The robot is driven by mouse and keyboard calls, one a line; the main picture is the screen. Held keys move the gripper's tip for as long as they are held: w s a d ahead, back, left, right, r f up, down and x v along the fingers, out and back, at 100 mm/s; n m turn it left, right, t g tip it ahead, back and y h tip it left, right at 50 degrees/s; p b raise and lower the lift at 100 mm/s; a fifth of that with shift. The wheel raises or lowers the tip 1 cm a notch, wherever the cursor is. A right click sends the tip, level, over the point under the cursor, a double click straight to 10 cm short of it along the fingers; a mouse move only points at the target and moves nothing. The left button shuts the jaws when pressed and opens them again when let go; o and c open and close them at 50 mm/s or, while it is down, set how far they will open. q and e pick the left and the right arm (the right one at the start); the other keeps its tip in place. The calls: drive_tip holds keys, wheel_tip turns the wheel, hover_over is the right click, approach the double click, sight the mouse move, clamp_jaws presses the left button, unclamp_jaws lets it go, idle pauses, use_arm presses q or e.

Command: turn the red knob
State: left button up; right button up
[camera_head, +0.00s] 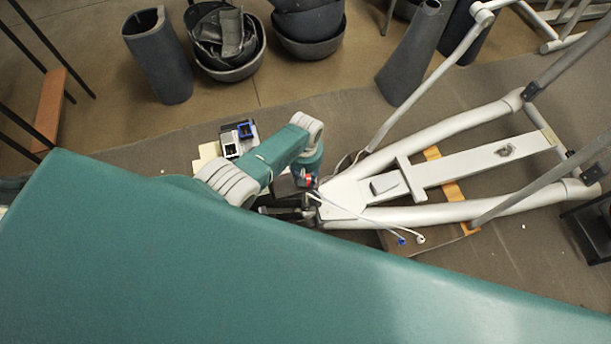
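A small red part (307,180) shows beside the end of my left arm, near the front end of the white elliptical frame (345,197). It is too small for me to tell whether it is the red knob. My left arm comes in from the left and bends down there. The dark shape of my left gripper (288,212) is next to the frame's front end, partly hidden under the arm. I cannot tell whether its fingers are open or touching anything. My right gripper is not in view.
The elliptical's long rails (450,125) and upright bars reach to the right. Loose white cables (375,222) lie over its front. Dark buckets (228,45) and a grey cylinder (158,55) stand at the back.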

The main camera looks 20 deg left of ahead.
use_arm(q)
drive_tip(key=o, duration=1.1)
drive_tip(key=shift+o, duration=0.2)
wheel_tip(320, 180, up, 12)
